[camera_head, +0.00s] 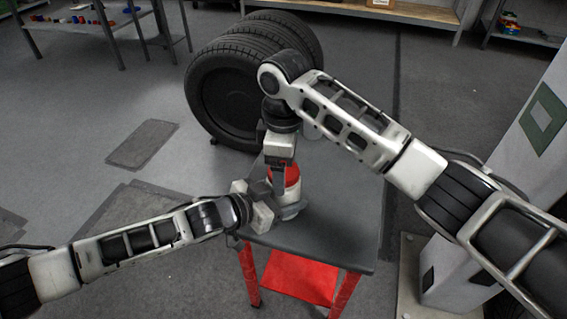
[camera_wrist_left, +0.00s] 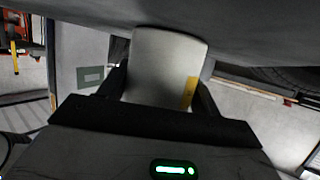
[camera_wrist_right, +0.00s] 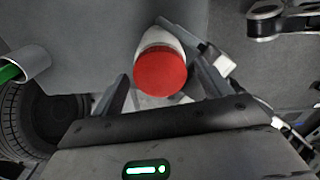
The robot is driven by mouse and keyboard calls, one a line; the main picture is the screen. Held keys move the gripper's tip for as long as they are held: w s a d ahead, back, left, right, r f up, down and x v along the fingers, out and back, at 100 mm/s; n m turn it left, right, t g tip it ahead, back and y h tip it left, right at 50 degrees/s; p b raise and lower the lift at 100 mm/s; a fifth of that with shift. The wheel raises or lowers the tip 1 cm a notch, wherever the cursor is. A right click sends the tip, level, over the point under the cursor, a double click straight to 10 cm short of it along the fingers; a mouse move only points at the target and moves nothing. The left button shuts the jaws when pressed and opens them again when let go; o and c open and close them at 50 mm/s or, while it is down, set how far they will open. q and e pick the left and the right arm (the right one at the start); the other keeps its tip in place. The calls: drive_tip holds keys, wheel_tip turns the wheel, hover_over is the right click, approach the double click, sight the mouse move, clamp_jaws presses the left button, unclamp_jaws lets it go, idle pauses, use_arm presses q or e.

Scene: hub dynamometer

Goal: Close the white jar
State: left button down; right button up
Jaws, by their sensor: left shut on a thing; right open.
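The white jar (camera_head: 293,194) stands on the small grey-topped table, with a red lid (camera_head: 292,175) at its top. My left gripper (camera_head: 275,207) is shut on the jar from the side. In the left wrist view the jar's white wall with a yellow patch (camera_wrist_left: 190,92) is between the fingers. My right gripper (camera_head: 281,172) points down from above, over the jar. In the right wrist view the red lid (camera_wrist_right: 160,71) lies between its open fingers, with gaps at both sides. I cannot tell whether the lid is tight.
The table top (camera_head: 335,215) is bare at the front and right, on a red frame (camera_head: 300,277). Large black tires (camera_head: 230,95) stand behind it. A pale cylinder with a green part (camera_wrist_right: 30,66) shows in the right wrist view. A white cabinet (camera_head: 520,150) is at right.

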drive_tip(key=shift+r, duration=0.1)
drive_tip(key=shift+r, duration=2.2)
drive_tip(key=shift+c, duration=0.4)
wheel_tip(320, 180, up, 2)
drive_tip(key=n, duration=0.3)
drive_tip(key=shift+w+a+n, duration=0.1)
drive_tip(key=shift+w+n, duration=0.05)
drive_tip(key=shift+n, duration=0.25)
drive_tip(key=r+n, duration=0.1)
drive_tip(key=n, duration=0.2)
drive_tip(key=shift+r, duration=0.2)
drive_tip(key=shift+f, duration=4.05)
